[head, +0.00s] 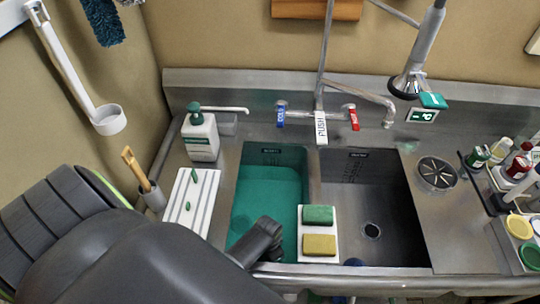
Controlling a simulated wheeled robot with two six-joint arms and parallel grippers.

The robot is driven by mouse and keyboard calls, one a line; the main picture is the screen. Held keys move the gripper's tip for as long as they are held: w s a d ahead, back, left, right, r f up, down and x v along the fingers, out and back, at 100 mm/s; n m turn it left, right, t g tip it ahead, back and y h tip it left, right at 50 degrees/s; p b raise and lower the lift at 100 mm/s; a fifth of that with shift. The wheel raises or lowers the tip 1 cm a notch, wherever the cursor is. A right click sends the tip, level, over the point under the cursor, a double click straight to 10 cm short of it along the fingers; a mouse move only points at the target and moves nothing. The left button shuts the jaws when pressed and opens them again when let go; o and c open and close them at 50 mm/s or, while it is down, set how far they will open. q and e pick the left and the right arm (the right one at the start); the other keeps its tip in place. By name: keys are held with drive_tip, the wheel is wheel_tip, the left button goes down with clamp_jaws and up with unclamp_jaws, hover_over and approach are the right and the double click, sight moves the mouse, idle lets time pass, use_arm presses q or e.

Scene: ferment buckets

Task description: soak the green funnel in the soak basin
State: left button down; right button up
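The soak basin is the left sink bowl (270,158), filled with teal liquid. My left arm comes in from the lower left, and my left gripper (265,232) is over the front part of this bowl. The gripper is seen from behind and above, so its opening and anything in it are hidden. I cannot make out a green funnel clearly; the arm covers part of the front of the bowl. My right gripper is not in view.
A white tray with a green sponge (318,215) and a yellow sponge (319,244) sits between the bowls. A soap bottle (200,138) stands back left. Bottles and cups crowd the right.

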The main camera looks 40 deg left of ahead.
use_arm(q)
drive_tip(key=shift+s+a+f, duration=0.1)
drive_tip(key=shift+s+f, duration=0.2)
drive_tip(key=shift+s, duration=0.3)
drive_tip(key=c, duration=1.4)
unclamp_jaws()
drive_tip(key=o, duration=0.3)
drive_tip(key=shift+w+a, duration=0.1)
drive_tip(key=shift+w, duration=0.1)
drive_tip(key=o, duration=0.3)
drive_tip(key=shift+r, duration=0.1)
drive_tip(key=o, duration=0.8)
drive_tip(key=shift+w, duration=0.2)
drive_tip(key=shift+r, duration=0.15)
drive_tip(key=shift+r+p, duration=0.9)
drive_tip(key=shift+p, duration=0.3)
